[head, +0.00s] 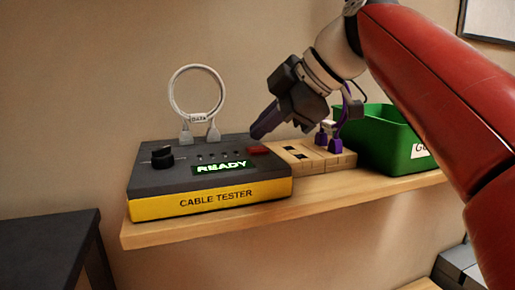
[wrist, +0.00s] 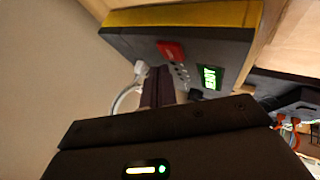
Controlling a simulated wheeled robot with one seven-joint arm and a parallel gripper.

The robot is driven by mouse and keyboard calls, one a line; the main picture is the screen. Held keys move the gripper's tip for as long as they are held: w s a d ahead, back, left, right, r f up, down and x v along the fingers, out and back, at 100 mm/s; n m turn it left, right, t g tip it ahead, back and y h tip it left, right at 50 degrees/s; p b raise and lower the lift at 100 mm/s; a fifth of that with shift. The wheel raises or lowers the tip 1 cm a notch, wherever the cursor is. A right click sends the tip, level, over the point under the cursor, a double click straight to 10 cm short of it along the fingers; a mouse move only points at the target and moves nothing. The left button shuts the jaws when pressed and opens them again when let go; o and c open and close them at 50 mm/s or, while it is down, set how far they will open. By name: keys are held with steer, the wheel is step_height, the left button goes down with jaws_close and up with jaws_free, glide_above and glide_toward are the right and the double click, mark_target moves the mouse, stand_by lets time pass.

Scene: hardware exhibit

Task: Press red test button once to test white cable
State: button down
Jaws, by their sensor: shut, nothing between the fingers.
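The cable tester (head: 212,205) is a dark grey and yellow box on the wooden shelf, with a lit green READY display (head: 222,166). The white cable (head: 197,93) stands as a loop at the back, both plugs in the tester, with a DATA tag. My gripper (head: 258,131) is shut and empty, its tips just above and behind the red button, apart from it as far as I can see. In the wrist view my fingers (wrist: 158,78) point toward the tester.
A wooden block rack (head: 310,156) with a purple-plugged cable (head: 335,140) stands right of the tester. A green bin (head: 390,135) with a partly hidden label is further right. A black knob (head: 162,158) is on the tester's left. A dark table (head: 45,235) is lower left.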

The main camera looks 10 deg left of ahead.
mark_target(264, 149)
steer(key=shift+f, duration=0.15)
stand_by(0.4)
steer(key=shift+f+b, duration=0.3)
steer(key=shift+b, duration=0.1)
steer(key=shift+f+b, duration=0.4)
steer(key=shift+f, duration=0.05)
stand_by(0.5)
steer(key=shift+r, duration=0.15)
steer(key=shift+r+p, duration=0.75)
steer(key=shift+p, duration=0.1)
step_height(264, 149, up, 5)
steer(key=p, duration=0.4)
steer(key=shift+p, duration=0.4)
